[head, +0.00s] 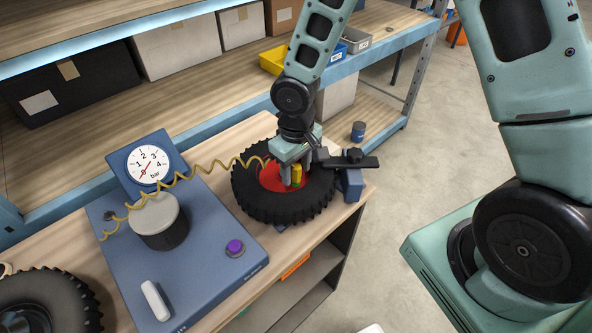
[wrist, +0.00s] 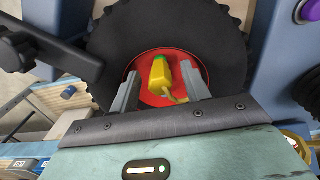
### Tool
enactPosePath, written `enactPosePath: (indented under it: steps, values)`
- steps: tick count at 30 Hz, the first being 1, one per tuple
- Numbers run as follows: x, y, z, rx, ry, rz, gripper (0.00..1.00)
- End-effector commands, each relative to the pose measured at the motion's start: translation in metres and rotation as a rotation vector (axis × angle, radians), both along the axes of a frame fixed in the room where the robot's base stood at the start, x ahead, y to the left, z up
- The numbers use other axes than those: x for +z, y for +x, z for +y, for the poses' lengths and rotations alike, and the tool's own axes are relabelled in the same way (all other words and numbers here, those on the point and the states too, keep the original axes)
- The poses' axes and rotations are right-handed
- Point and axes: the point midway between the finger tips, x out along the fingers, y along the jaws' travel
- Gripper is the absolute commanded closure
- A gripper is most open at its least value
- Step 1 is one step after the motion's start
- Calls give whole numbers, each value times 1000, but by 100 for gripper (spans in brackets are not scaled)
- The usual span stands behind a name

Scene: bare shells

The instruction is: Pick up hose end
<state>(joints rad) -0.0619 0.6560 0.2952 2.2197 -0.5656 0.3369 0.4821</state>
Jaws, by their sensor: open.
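The hose end is a yellow fitting with a green tip (wrist: 160,76). It lies over the red hub (wrist: 145,97) of a black knobbly tyre (wrist: 200,30) in the wrist view. In the head view the fitting (head: 297,172) shows beside my fingers. A coiled yellow hose (head: 200,172) runs from it to the blue gauge unit (head: 190,240). My gripper (wrist: 160,88) is open, with one finger on each side of the fitting. I see a gap on both sides; whether a finger touches it is hard to tell.
A dark clamp arm (head: 345,162) reaches over the tyre's right edge. A pressure gauge (head: 148,164), a grey-topped knob (head: 158,218) and a purple button (head: 234,248) are on the unit. A second tyre (head: 45,300) lies at the lower left. Shelves with boxes stand behind.

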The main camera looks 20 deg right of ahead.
Motion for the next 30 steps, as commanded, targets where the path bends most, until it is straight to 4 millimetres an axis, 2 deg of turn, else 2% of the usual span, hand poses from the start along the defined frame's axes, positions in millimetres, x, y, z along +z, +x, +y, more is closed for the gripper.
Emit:
enactPosePath:
  steps: [5,10,11,23,30]
  values:
    - [0,0,0,0,0,-1,53]
    - [0,0,0,0,0,-1,98]
    - [0,0,0,0,0,-1,100]
    - [6,1,0,-1,1,-3,100]
    - [33,1,0,-3,1,-5,100]
